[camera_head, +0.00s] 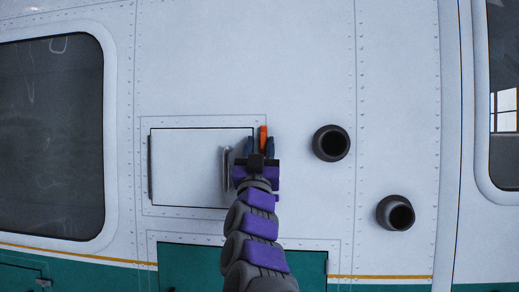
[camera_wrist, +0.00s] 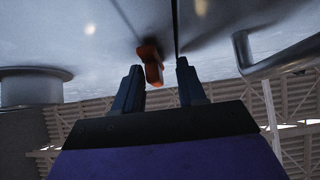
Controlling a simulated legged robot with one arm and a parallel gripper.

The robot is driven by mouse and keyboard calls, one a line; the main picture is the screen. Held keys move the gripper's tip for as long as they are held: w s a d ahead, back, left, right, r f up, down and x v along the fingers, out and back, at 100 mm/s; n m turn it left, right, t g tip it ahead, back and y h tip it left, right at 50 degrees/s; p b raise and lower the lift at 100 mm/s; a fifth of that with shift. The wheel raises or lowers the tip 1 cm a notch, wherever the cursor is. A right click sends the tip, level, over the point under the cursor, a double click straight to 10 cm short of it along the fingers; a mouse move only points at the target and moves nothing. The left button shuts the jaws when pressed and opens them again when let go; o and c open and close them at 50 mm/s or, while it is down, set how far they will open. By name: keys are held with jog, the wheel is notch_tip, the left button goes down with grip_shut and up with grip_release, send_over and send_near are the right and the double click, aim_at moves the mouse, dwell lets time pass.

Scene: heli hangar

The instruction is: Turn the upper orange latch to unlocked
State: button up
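The orange latch (camera_head: 263,138) sits at the upper right edge of a small white panel door (camera_head: 190,165) on the helicopter's side. It stands upright in the head view. My gripper (camera_head: 259,148) is in front of the panel's right edge, with its fingers on either side of the latch in that view. In the wrist view the orange latch (camera_wrist: 151,63) shows just beyond and between the two fingertips of my gripper (camera_wrist: 158,68). The fingers are apart, with a visible gap to the latch on the right. Contact on the left finger is unclear. My arm hides the panel's lower right edge.
A grey handle (camera_head: 227,163) stands out left of my gripper; a grey handle (camera_wrist: 265,60) also shows in the wrist view. Two dark round pipes (camera_head: 331,143) (camera_head: 396,212) jut out to the right. A green panel (camera_head: 195,268) lies below. The wall above is clear.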

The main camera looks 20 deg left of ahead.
jog(key=shift+d, duration=0.1)
jog(key=shift+s+d+f, duration=0.15)
jog(key=shift+s+f, duration=0.15)
jog(key=shift+f, duration=0.1)
jog(key=b+v, duration=0.4)
jog(key=v, duration=1.2)
jog(key=shift+a, duration=0.25)
jog(key=shift+f, duration=0.2)
